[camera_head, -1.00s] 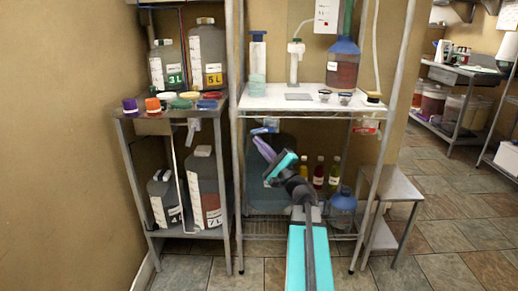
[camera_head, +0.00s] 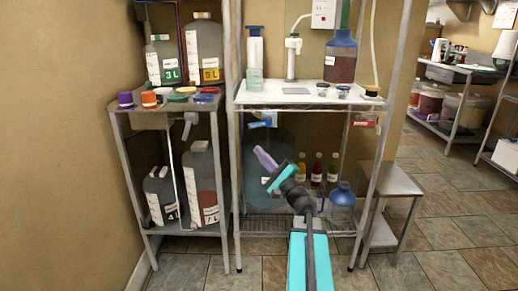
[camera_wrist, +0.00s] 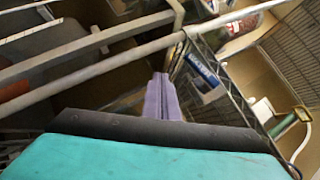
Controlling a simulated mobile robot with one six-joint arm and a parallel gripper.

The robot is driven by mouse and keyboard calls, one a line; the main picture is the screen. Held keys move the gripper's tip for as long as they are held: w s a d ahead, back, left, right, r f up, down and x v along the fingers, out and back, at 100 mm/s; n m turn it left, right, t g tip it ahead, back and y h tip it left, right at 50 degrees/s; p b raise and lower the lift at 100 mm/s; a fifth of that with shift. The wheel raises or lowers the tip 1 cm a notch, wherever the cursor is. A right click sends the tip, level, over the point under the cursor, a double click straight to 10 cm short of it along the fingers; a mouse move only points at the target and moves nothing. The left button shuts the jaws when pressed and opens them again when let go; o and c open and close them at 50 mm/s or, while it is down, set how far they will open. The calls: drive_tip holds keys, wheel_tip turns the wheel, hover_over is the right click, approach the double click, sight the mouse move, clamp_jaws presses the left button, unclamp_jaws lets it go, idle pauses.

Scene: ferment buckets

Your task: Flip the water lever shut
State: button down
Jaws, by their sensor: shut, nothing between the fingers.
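My gripper (camera_head: 259,151) has thin purple fingers, shut together and empty. The fingers look apart from the label.
The metal rack's top shelf (camera_head: 310,97) holds bottles, a pump and small dishes. A red label (camera_head: 364,123) hangs at its right front. Small bottles (camera_head: 317,170) and a large dark container (camera_head: 262,180) stand below. A side rack (camera_head: 165,108) with jugs is at left, a stool (camera_head: 390,181) at right.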

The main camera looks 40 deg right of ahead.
drive_tip(key=s+a+f+p, duration=0.1)
drive_tip(key=s+a+f, duration=0.1)
drive_tip(key=s+f, duration=0.2)
drive_tip(key=shift+s+a+f, duration=0.3)
drive_tip(key=shift+s+f, duration=0.05)
drive_tip(key=shift+f, duration=0.2)
idle(0.4)
